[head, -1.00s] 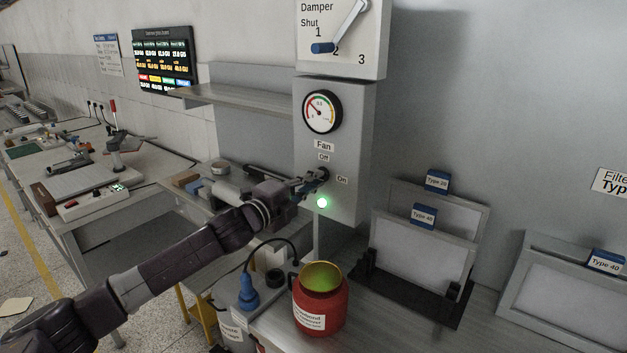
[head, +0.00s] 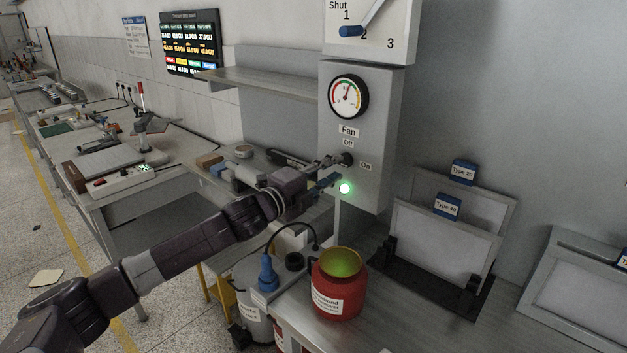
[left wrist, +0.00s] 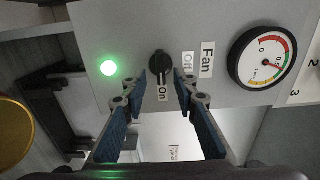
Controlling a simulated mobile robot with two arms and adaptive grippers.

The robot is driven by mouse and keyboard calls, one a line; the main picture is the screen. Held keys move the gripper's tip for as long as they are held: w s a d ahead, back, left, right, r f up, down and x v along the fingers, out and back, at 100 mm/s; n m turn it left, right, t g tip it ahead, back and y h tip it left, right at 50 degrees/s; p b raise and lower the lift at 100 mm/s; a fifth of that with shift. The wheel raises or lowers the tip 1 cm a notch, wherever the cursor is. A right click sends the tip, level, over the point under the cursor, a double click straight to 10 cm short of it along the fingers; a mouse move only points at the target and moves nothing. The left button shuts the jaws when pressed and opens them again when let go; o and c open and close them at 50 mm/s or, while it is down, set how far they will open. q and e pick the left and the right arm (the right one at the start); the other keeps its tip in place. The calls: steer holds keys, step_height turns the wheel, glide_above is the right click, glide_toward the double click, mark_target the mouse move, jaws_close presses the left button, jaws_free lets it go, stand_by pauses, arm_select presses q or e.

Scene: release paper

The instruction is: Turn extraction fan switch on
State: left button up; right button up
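The fan switch is a black rotary knob (head: 346,159) on a grey wall box (head: 388,130), beside the "Off" and "On" labels. My left gripper (head: 332,172) is in front of the box by the knob. Its fingers (left wrist: 160,86) are spread and empty, one on each side of the knob's handle. My right gripper is in neither view.
A round gauge (head: 348,96) above the switch has its needle near the middle. A damper lever (head: 366,22) is above that. Framed filters (head: 440,245) stand to the right. A shelf (head: 270,84) is left of the box.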

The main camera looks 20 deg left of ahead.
arm_select(q)
steer(key=v, duration=0.9)
steer(key=shift+s, duration=0.35)
steer(key=shift+a+r, duration=0.1)
